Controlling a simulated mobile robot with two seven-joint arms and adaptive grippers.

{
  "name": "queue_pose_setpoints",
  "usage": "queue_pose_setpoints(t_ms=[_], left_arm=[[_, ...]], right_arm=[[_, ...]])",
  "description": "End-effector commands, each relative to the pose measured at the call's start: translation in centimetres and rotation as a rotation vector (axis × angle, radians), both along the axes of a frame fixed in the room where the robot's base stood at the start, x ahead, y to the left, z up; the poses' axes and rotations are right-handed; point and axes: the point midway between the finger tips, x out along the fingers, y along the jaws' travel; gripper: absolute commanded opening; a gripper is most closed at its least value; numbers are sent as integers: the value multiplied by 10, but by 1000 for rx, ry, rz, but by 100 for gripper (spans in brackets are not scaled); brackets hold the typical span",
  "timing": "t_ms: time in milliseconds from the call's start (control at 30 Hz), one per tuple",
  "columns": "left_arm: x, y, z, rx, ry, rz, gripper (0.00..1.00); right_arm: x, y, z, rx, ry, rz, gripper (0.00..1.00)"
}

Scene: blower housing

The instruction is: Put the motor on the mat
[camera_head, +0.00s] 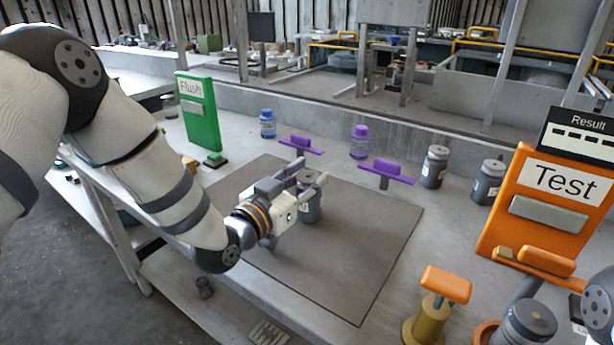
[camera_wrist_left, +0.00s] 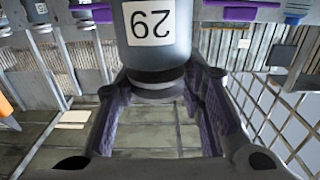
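The grey motor (camera_head: 311,204), with a white label reading 29, stands upright over the mat (camera_head: 375,250), a dark square on the table. My left gripper (camera_head: 307,184) reaches it from the left, with one finger on each side near its top. The motor (camera_wrist_left: 155,45) also shows upside down in the left wrist view, between the fingertips of my left gripper (camera_wrist_left: 160,78), which look closed against its sides. I cannot tell whether its base touches the mat. My right gripper is out of view.
Two more grey motors (camera_head: 434,167) (camera_head: 488,182) stand at the back right. A purple holder (camera_head: 387,172), a purple bottle (camera_head: 360,142) and a blue bottle (camera_head: 268,124) line the back. The orange Test station (camera_head: 548,212) is right, the green Flush station (camera_head: 198,112) left. The mat's right part is bare.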

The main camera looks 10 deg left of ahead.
Motion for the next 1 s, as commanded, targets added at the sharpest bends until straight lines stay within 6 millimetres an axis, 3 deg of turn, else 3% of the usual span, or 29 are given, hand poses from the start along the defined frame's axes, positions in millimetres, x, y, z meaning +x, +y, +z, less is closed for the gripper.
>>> queue_pose_setpoints(t_ms=[33, 100, 467, 1000], left_arm=[[0, 0, 0, 0, 1, 0, 45], [0, 0, 0, 0, 1, 0, 56], [-1, 1, 5, 0, 1, 0, 56], [-103, 38, 4, 1, 2, 1, 56]], right_arm=[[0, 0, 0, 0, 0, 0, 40], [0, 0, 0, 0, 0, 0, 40], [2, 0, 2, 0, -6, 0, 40], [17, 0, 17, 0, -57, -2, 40]])
